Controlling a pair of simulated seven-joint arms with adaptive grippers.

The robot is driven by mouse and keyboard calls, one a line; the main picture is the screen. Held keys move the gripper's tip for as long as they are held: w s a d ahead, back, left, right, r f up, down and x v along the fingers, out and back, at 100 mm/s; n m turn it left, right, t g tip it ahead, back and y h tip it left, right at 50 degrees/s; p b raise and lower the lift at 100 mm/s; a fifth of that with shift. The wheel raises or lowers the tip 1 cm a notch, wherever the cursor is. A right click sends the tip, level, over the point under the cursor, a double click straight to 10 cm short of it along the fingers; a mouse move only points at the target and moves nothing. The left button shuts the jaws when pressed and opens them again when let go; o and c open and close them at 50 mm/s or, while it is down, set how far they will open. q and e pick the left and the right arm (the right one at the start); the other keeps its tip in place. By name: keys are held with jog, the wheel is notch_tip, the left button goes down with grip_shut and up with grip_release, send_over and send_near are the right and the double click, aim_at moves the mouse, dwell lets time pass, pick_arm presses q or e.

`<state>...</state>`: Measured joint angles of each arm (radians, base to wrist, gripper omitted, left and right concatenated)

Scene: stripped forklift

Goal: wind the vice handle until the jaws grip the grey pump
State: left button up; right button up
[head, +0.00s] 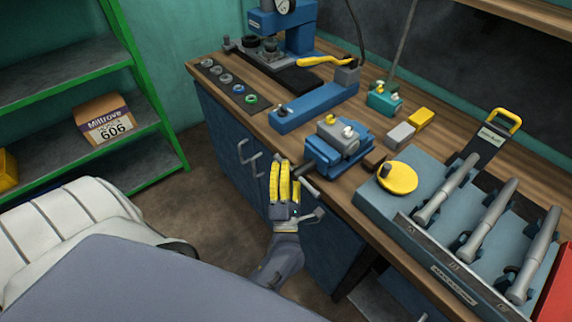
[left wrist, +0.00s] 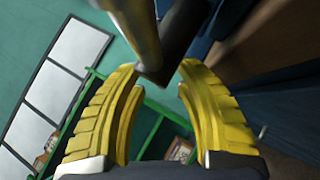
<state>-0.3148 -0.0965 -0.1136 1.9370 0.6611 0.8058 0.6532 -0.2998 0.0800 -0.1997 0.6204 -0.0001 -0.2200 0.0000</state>
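The blue vice (head: 325,153) stands at the bench's front edge. The grey pump (head: 338,137), with a yellow and a white fitting on top, sits at its jaws; I cannot tell whether they touch it. The vice handle (head: 307,184) is a thin metal bar at the front of the screw, past the bench edge. My left gripper (head: 284,182) is beside the handle, yellow fingers pointing up. In the left wrist view, the gripper (left wrist: 158,72) has its fingertips apart, with the handle bar (left wrist: 137,28) ending near the gap. Contact is unclear. My right gripper is not in view.
Cabinet handles (head: 247,152) stick out below the bench. Green shelves (head: 150,88) stand left.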

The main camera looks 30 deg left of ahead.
pick_arm(q)
jog(key=shift+w+a+r, duration=0.25)
jog(key=shift+w+a, duration=0.05)
jog(key=shift+w, duration=0.15)
grip_shut()
dwell(0.6)
